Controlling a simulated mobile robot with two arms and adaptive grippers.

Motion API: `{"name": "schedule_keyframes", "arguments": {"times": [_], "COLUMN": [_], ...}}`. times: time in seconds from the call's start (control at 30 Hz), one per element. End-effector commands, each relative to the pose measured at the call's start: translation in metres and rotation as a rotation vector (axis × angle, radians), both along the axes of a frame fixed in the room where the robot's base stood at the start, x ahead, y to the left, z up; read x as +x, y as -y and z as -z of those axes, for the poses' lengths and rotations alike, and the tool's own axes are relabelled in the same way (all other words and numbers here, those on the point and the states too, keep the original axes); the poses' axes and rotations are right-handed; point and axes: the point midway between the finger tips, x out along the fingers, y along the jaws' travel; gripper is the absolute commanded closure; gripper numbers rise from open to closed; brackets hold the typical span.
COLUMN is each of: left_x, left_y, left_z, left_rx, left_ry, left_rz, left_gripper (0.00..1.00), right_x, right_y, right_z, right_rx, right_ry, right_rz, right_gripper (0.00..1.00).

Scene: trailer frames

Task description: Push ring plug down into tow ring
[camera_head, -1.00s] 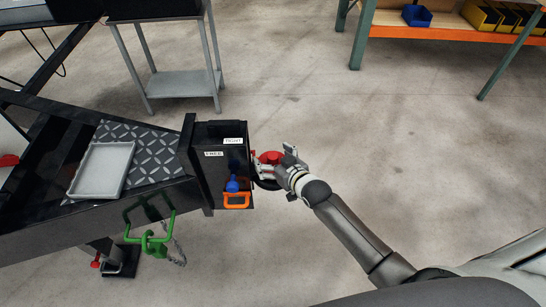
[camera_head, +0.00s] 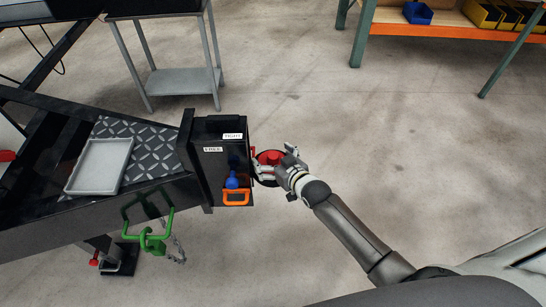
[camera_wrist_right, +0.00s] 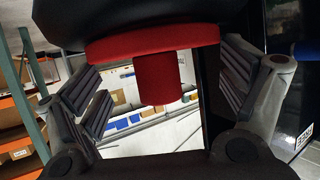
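The red ring plug (camera_head: 270,157) is at the black tow ring (camera_head: 267,183), on the right side of the dark hitch block. In the right wrist view the plug shows as a red cylinder (camera_wrist_right: 158,80) with a wide red flange against a dark curved body, likely the ring. My right gripper (camera_head: 278,166) is beside the plug and ring. Its fingers (camera_wrist_right: 165,95) stand apart on either side of the red cylinder, with visible gaps, not closed on it. How deep the plug sits in the ring cannot be told. My left gripper is not in view.
The hitch block (camera_head: 219,170) carries white labels, a blue knob (camera_head: 232,181) and an orange handle (camera_head: 236,198). A grey tray (camera_head: 100,167) lies on the trailer frame; a green latch (camera_head: 150,236) hangs below. Shelving (camera_head: 450,31) stands at the upper right. The floor right of the arm is clear.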

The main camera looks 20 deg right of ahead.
Motion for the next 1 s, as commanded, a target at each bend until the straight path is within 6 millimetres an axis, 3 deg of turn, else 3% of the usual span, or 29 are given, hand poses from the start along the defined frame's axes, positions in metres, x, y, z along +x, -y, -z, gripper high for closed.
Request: {"name": "schedule_keyframes", "arguments": {"times": [0.53,1.0], "left_x": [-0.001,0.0], "left_y": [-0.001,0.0], "left_z": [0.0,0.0], "left_rx": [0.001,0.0], "left_ry": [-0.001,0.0], "left_rz": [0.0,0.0], "left_gripper": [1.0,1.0], "right_x": [-0.01,-0.083], "right_y": [0.003,0.021], "right_z": [-0.003,-0.034], "right_rx": [-0.001,0.0], "right_ry": [-0.001,-0.001], "right_rz": [0.001,0.0], "right_gripper": [0.0,0.0]}}
